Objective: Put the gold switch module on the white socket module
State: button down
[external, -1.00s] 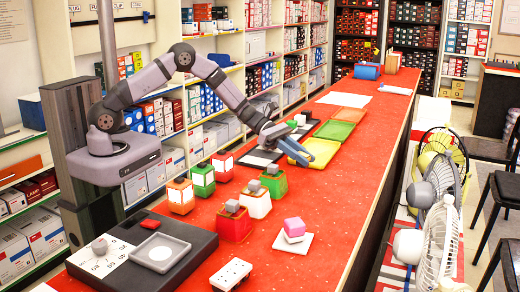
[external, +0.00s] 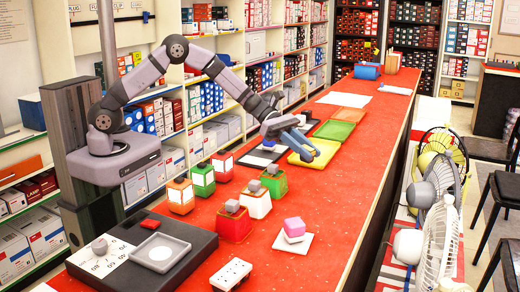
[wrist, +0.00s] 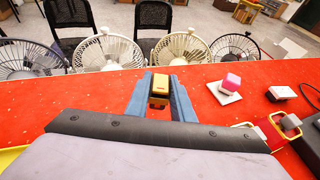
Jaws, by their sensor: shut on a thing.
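My gripper (external: 305,146) has blue fingers and hangs above the red counter near the yellow tray. In the wrist view its fingers (wrist: 160,82) are shut on the gold switch module (wrist: 159,86), a small block with a dark underside. A white block with dark holes, apparently the white socket module (external: 231,273), lies at the near edge of the counter, well away from my gripper. It seems to show at the right of the wrist view (wrist: 283,92). Its top looks bare.
A grey dish (external: 161,253) is at the near left. Fans line the right side.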

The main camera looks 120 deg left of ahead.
jog(key=w+d+m+g+h, duration=0.1)
jog(key=d, duration=0.7)
jog(key=w+d+r+m+g+h+p, duration=0.1)
jog(key=w+d+m+h, duration=0.1)
jog(key=d, duration=0.6)
jog(key=w+d+r+m+h+p, duration=0.1)
jog(key=w+d, duration=0.1)
jog(key=d, duration=0.6)
jog(key=shift+w+d+m+g+h, duration=0.15)
jog(key=shift+d+m+g+h, duration=0.25)
jog(key=s+d+m+g+h+p, duration=0.1)
jog(key=d+m+g+h+p, duration=0.1)
jog(key=d, duration=1)
jog(key=r+m+g+h, duration=0.1)
jog(key=m+g, duration=0.2)
send_over(231, 272)
jog(key=shift+t, duration=0.3)
jog(key=shift+f+p, duration=1.5)
jog(key=shift+f, duration=3.3)
jog(key=shift+f, duration=0.15)
jog(key=c, duration=1.9)
grip_release()
jog(key=o, duration=0.4)
jog(key=shift+c, duration=0.2)
